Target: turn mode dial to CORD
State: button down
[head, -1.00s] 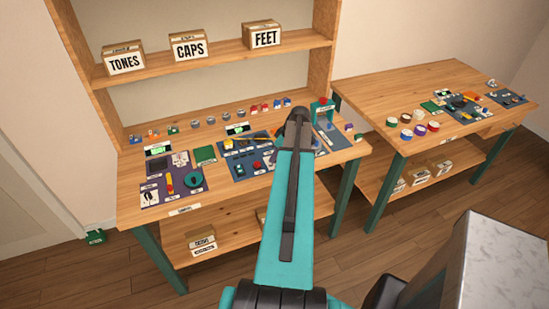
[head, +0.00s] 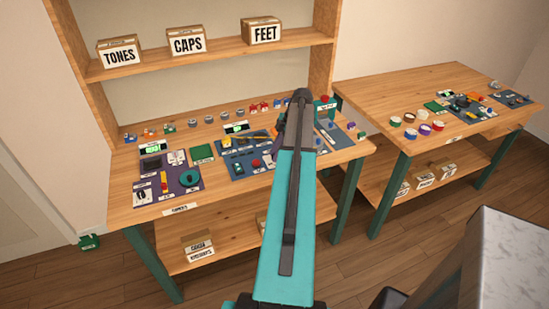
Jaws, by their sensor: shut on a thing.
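The labels are too small to read, so I cannot tell which control is the mode dial or where it points. In the head view, a purple board (head: 166,196) at the left of the near bench carries a round teal dial (head: 190,177) and a white plate with a dark pointer (head: 143,193). A blue board (head: 237,169) in the middle carries small knobs, including a red one (head: 256,163). My teal arm crosses the bench and covers part of the boards. My gripper is hidden beyond the arm's far end.
The wooden bench (head: 125,212) has a row of small parts along its back. Boxes marked TONES (head: 119,56), CAPS (head: 187,45) and FEET (head: 262,34) stand on the shelf above. A second bench (head: 385,88) with coloured rings and boards stands at the right.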

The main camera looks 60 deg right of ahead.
jog(key=shift+w+d+n+b, duration=0.1)
jog(key=shift+n+b, duration=0.2)
jog(key=shift+n, duration=0.3)
jog(key=shift+g, duration=0.3)
jog(key=c, duration=1.5)
grip_release()
jog(key=shift+c, duration=0.2)
jog(key=shift+r, duration=0.15)
jog(key=b+v, duration=0.3)
jog(key=v, duration=1)
jog(key=shift+d+r, duration=0.2)
